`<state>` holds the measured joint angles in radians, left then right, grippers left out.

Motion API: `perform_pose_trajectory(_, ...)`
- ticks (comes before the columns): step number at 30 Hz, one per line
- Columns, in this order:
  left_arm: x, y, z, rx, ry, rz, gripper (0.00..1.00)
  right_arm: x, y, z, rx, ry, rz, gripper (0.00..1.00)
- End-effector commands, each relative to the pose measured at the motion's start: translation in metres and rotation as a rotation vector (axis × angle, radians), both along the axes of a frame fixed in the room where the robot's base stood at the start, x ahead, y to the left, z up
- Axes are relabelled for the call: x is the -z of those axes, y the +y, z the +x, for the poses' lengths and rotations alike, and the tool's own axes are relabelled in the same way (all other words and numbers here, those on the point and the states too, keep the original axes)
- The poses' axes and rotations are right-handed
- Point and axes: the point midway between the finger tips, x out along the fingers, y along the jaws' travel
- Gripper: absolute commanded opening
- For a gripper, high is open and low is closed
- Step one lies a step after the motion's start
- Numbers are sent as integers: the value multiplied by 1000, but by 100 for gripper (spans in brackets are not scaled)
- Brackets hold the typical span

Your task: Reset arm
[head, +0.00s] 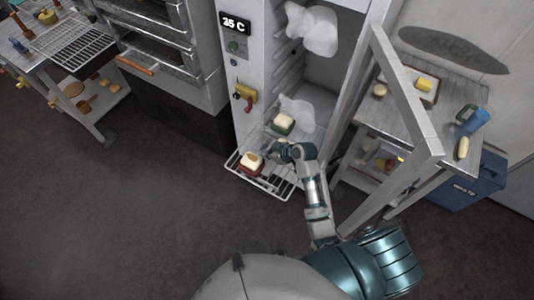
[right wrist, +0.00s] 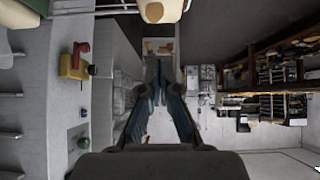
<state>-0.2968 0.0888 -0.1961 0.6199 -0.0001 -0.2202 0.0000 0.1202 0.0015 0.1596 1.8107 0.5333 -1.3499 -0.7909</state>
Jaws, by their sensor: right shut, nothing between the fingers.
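My right gripper (head: 272,149) is at the front of the open cabinet, over the right part of a pulled-out wire rack (head: 277,186). In the right wrist view its fingers (right wrist: 158,68) are together with nothing between them. A pale food item in a red container (head: 251,169) sits on the rack, left of the gripper. I cannot tell whether the gripper touches anything. My left gripper is not in view.
The open cabinet door (head: 405,95) stands right of my right arm. A red and yellow handle (head: 244,93) is on the cabinet front, below a "25 C" display (head: 234,23). A side table (head: 458,85) and blue bin (head: 470,190) stand at right. The floor at left is clear.

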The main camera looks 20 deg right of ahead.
Motion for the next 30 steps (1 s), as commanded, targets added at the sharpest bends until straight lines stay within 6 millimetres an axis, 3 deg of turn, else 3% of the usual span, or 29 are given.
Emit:
perform_pose_trajectory(8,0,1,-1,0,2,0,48,-3,-5,-2,0,0,5,0)
perform_pose_trajectory(16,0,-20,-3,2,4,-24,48,-4,0,-2,1,0,-1,0)
perform_pose_trajectory(21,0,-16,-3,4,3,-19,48,-1,1,-9,7,12,-9,0)
perform_pose_trajectory(23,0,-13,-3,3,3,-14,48,7,0,-23,23,43,-23,0)
perform_pose_trajectory(30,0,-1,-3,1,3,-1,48,41,-8,-135,188,248,-126,0)
